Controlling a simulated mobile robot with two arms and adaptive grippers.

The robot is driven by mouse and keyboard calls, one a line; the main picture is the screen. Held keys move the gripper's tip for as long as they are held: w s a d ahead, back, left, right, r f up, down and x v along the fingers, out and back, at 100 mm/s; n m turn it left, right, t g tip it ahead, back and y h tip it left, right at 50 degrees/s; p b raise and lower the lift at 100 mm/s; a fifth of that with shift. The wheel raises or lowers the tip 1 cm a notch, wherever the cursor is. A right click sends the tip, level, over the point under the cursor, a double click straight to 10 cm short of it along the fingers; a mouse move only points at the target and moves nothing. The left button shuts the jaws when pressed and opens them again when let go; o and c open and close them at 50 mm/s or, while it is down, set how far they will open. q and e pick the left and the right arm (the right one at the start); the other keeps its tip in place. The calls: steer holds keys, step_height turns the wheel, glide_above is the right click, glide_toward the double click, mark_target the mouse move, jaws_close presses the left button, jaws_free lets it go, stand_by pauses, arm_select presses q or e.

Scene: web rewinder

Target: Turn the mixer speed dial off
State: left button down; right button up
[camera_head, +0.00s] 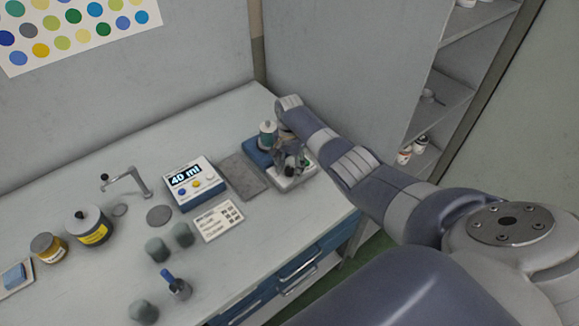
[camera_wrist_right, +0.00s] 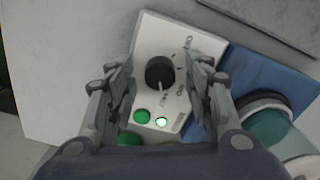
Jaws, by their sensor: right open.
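The mixer (camera_head: 262,158) is a blue and white unit with a teal-lidded container, near the right end of the bench. In the right wrist view its white panel (camera_wrist_right: 150,38) carries a round black speed dial (camera_wrist_right: 159,70). A pale line shows at the dial's lower edge, but the labels are too small to read. Below it are a green button (camera_wrist_right: 142,117) and a brightly lit green lamp (camera_wrist_right: 162,122). My right gripper (camera_head: 291,158) is over the panel, its open fingers on either side of the dial with gaps visible. My left gripper is out of view.
Left of the mixer are a grey mat (camera_head: 241,175), a dispenser (camera_head: 191,183) reading "40 ml" and a label card (camera_head: 218,221). Jars and grey cups stand further left. A cabinet wall (camera_head: 350,60) rises behind my right arm. A teal container (camera_wrist_right: 268,128) is close to the right finger.

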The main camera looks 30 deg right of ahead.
steer(key=c, duration=1.1)
